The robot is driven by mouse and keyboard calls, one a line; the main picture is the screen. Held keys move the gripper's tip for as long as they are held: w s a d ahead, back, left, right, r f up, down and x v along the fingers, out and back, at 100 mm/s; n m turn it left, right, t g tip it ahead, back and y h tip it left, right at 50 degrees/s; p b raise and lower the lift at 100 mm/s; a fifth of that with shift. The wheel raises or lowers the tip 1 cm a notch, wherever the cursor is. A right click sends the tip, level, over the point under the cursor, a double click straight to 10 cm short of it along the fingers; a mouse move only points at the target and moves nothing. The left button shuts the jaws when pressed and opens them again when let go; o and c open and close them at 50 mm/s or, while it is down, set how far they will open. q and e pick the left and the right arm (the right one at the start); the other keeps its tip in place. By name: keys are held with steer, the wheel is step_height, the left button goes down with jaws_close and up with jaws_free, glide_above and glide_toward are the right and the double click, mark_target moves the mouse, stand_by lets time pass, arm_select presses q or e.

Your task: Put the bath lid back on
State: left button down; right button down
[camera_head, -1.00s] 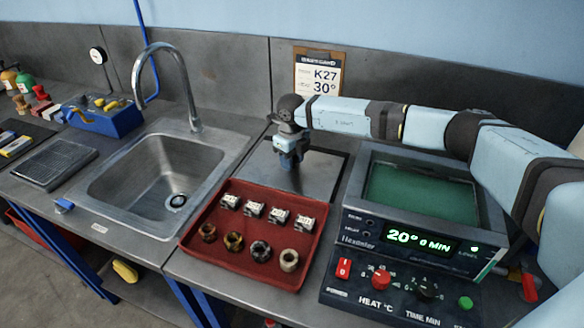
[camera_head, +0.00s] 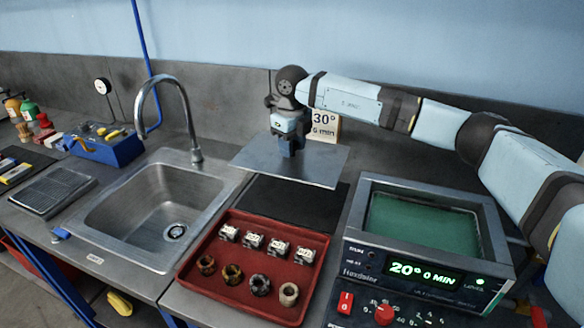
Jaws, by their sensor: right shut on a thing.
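The bath lid (camera_head: 314,166) is a flat grey metal plate with a dark block handle on top. My right gripper (camera_head: 290,140) is shut on that handle and holds the lid roughly level above the bench. The bath (camera_head: 358,228) is an open grey box at the right with green liquid (camera_head: 425,222) inside. Its display reads 20° 0 MIN. The lid is to the left of the bath's opening and apart from it. My left gripper is not in view.
A dark mat (camera_head: 285,208) lies bare below the lid. A red tray (camera_head: 205,288) with several white blocks and ring-shaped parts is in front. A sink (camera_head: 125,238) with a tall faucet (camera_head: 165,80) is at the left. A card (camera_head: 325,126) stands behind the lid.

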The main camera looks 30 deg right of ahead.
step_height(320, 180, up, 5)
steer(key=shift+r, duration=0.15)
steer(key=shift+r+p, duration=1.05)
steer(key=shift+r, duration=0.75)
